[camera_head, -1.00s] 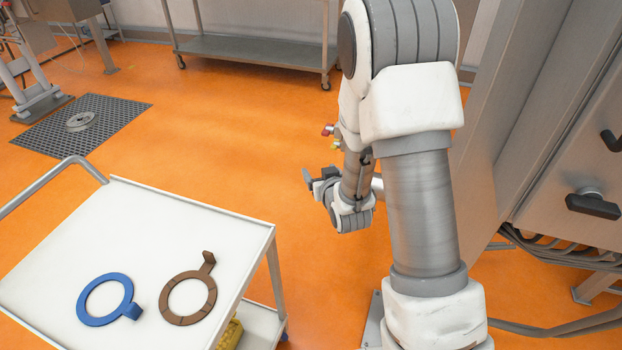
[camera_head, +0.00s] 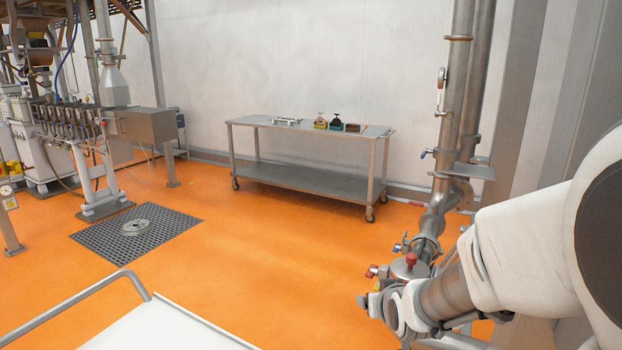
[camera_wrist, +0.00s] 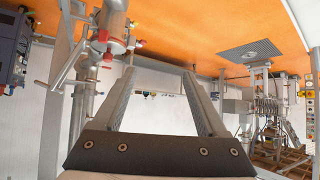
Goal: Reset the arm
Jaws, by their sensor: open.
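My arm (camera_head: 520,245) reaches in from the right edge of the head view, in front of the steel pipes. My gripper's fingers show in the wrist view (camera_wrist: 160,85), set wide apart and parallel with nothing between them. The wrist picture is upside down, with the orange floor at its top. In the head view the fingers cannot be made out clearly at the far end of the arm.
A white cart top (camera_head: 170,332) with a rail is at the bottom left. A steel table (camera_head: 300,185) with small items stands at the back wall. Vertical pipes (camera_head: 462,90) with valves stand near my arm. A machine (camera_head: 85,125) is at the left. Open floor lies between.

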